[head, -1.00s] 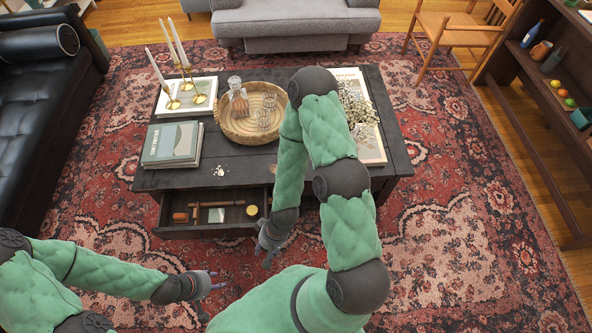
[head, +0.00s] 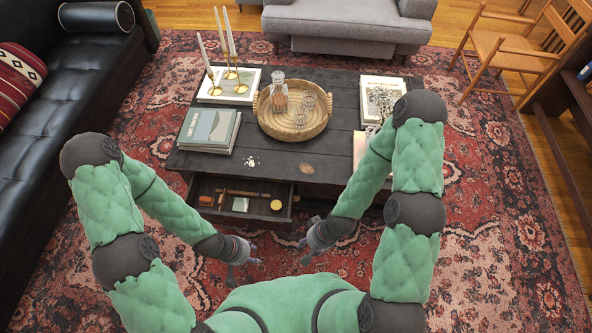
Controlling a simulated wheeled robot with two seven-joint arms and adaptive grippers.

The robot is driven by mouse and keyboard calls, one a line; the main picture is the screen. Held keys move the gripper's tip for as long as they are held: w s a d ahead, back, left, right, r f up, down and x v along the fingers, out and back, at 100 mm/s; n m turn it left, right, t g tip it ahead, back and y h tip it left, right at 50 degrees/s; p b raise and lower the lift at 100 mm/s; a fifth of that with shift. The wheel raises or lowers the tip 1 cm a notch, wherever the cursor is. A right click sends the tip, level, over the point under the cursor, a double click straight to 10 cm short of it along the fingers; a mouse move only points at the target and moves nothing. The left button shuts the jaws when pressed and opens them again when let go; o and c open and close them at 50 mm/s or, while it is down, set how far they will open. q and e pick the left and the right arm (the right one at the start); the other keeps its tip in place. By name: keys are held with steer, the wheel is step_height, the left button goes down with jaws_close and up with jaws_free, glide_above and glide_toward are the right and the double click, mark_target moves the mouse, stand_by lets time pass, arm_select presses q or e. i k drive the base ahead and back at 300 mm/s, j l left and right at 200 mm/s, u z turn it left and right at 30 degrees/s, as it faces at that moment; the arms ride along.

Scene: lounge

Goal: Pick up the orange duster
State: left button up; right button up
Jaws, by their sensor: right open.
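The pulled-out drawer (head: 240,212) of the dark coffee table holds a small orange-brown item (head: 206,200) at its left end, which may be the orange duster, but it is too small to be sure. A brown stick (head: 244,193), a pale card (head: 241,204) and a yellow round tin (head: 276,205) lie beside it. My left gripper (head: 244,268) is in front of the drawer, apart from it, with its fingers spread and empty. My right gripper (head: 303,253) is open and empty, in front and to the right of the drawer.
On the coffee table (head: 290,163) stand books (head: 208,131), a round tray (head: 262,118) with a decanter, and brass candlesticks (head: 232,73). A black sofa (head: 45,150) is at left, a grey sofa (head: 345,20) behind. Patterned rug (head: 490,210) is clear at right.

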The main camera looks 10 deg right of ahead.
mark_target(205, 201)
steer(key=i+j+z, duration=0.2)
steer(key=i+j, duration=0.25)
steer(key=i+j+z, duration=0.15)
steer(key=i+j, duration=0.25)
steer(key=j, duration=0.25)
